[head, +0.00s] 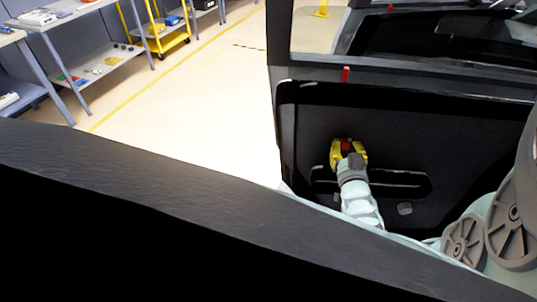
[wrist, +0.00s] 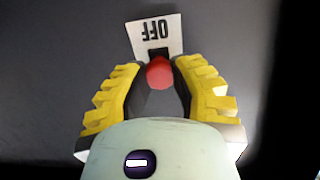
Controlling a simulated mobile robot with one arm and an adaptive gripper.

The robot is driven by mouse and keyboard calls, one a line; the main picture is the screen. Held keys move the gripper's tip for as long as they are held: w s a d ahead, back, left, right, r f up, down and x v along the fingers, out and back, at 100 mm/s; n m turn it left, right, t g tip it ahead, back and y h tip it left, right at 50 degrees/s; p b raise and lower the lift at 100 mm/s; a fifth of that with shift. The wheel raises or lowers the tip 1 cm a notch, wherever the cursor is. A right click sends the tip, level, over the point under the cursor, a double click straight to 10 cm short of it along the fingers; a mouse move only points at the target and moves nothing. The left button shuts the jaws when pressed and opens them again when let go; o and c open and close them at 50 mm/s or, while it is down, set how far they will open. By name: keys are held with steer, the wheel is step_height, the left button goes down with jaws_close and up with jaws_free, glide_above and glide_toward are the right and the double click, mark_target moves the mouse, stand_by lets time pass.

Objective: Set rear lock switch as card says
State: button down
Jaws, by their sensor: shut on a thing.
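The rear lock switch (wrist: 160,73) shows as a red rounded tip in front of a small dark slot on the dark door panel (head: 310,140). A white card (wrist: 146,32) reading OFF, upside down in the wrist view, is on the panel right at the slot. My gripper (head: 348,150), with yellow ribbed fingers, is at the panel, and its fingers (wrist: 160,76) are shut on the red tip from both sides. In the head view the red tip shows small between the fingers. The switch's position cannot be told.
A red pin (head: 346,74) stands on the door's top edge below the window. A long recess (head: 400,183) and a grey knob (head: 405,209) are near my wrist. A dark edge (head: 150,180) crosses the foreground. Shelves (head: 100,65) and open floor (head: 200,90) lie left.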

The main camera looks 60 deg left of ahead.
step_height(320, 180, down, 2)
steer(key=shift+f+b, duration=0.2)
steer(key=shift+b, duration=0.3)
steer(key=c, duration=1.1)
jaws_free()
steer(key=shift+d+f, duration=0.1)
steer(key=shift+d, duration=0.05)
steer(key=o, duration=0.4)
steer(key=shift+v, duration=6)
